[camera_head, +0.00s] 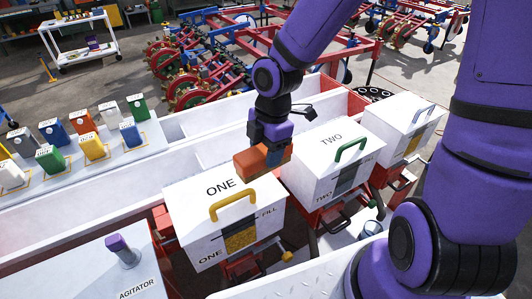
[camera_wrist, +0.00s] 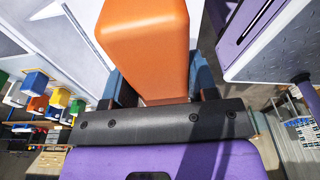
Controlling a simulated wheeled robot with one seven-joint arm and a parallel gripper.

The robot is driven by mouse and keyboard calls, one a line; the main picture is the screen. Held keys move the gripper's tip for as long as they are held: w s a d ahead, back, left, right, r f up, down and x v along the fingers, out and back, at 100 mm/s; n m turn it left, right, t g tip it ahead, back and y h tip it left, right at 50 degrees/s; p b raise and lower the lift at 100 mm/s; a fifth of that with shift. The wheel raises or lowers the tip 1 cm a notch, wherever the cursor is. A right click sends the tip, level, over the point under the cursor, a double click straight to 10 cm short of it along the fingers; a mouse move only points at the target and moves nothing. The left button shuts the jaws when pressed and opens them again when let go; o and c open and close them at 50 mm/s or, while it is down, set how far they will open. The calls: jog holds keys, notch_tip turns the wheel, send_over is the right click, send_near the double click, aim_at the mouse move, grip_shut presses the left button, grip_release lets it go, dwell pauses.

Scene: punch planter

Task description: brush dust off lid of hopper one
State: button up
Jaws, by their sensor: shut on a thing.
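Hopper one (camera_head: 225,216) is a white box marked ONE with a yellow handle (camera_head: 233,203) on its lid (camera_head: 198,190). My gripper (camera_head: 271,150) is above the far right corner of this lid, near the gap beside hopper two. It is shut on an orange block-like thing (camera_head: 255,162), which also shows large in the wrist view (camera_wrist: 145,45). Its bristles, if any, are hidden. I cannot tell whether it touches the lid. No dust is plain to see on the lid.
Hopper two (camera_head: 333,160) with a green handle stands close on the right, and a third white hopper (camera_head: 403,122) beyond it. A white trough wall (camera_head: 190,160) runs behind. Several coloured containers (camera_head: 84,124) stand on a table at left. An agitator post (camera_head: 121,248) stands front left.

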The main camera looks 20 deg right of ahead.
jog(key=shift+r, duration=1.5)
jog(key=shift+w, duration=0.1)
